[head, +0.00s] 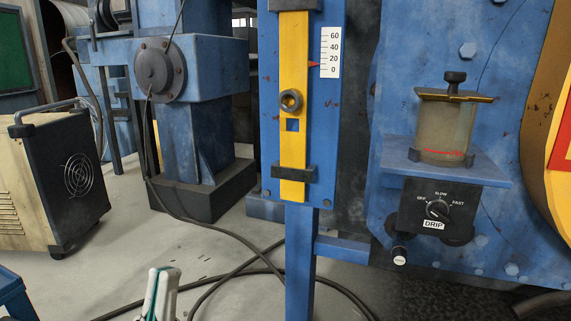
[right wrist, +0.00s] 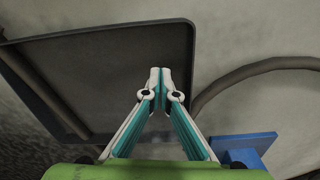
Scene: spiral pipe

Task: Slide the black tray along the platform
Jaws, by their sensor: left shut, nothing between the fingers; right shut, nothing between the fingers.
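The black tray (right wrist: 85,75) shows in the right wrist view as a wide, shallow, dark pan with a raised rim, filling the left and middle. I cannot make it out in the head view. My right gripper (right wrist: 159,72) is shut and empty, its fingertips in front of the tray's right part in the picture. I cannot tell whether they touch it. My left gripper (head: 162,272) is shut and empty at the bottom of the head view, pointing up, with only its tips showing. The platform is not clearly identifiable.
A blue post with a yellow slider (head: 293,100) and a scale (head: 331,52) stands ahead. A drip oiler (head: 445,125) on a blue shelf is to the right. A beige-and-black machine (head: 65,175) stands left. Cables (head: 230,235) cross the floor. A blue piece (right wrist: 247,145) lies beside the tray.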

